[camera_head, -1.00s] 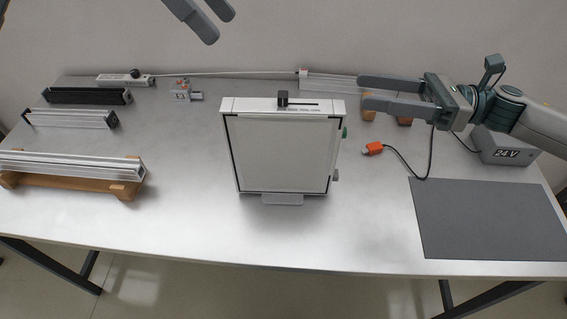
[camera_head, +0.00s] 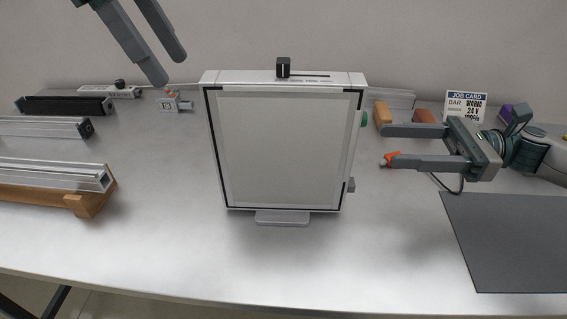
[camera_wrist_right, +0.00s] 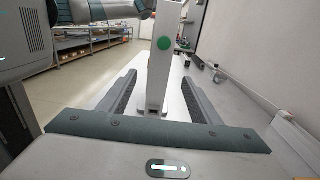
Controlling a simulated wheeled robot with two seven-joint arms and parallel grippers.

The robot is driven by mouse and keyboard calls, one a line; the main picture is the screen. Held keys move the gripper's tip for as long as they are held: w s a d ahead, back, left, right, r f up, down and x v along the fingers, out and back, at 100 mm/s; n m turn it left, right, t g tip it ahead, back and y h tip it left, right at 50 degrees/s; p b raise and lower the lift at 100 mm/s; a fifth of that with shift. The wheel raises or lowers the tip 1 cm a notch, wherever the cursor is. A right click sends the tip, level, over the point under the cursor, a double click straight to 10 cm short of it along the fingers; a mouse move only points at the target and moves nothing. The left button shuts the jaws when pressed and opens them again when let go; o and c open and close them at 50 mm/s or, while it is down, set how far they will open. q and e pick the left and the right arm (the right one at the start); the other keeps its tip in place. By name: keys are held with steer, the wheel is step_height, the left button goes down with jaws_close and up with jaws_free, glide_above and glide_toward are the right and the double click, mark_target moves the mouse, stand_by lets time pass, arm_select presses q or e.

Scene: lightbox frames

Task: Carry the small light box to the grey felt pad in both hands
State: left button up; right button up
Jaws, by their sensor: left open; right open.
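The small light box (camera_head: 285,150) stands upright on the table in the middle of the head view, its pale panel facing me, with a black slider knob on top and a small foot in front. My left gripper (camera_head: 170,68) is open above the table, up and left of the box, apart from it. My right gripper (camera_head: 386,146) is open to the right of the box, fingers pointing at its side edge. In the right wrist view the box's edge (camera_wrist_right: 158,85) with a green button shows between the open fingers. The grey felt pad (camera_head: 515,240) lies bare at the right.
Aluminium bar frames (camera_head: 50,175) lie at the left. An orange connector (camera_head: 390,159) with a dark cable is by my right gripper. A job card (camera_head: 466,106) stands at the back right. The table front is clear.

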mark_target(304, 142)
steer(key=shift+a, duration=0.1)
stand_by(0.3)
arm_select(q)
steer(key=x, duration=1.7)
steer(key=shift+d+f, duration=0.15)
arm_select(e)
steer(key=a, duration=1.7)
steer(key=shift+s+a, duration=0.1)
steer(key=shift+a, duration=0.05)
arm_select(q)
jaws_close()
arm_select(e)
jaws_close()
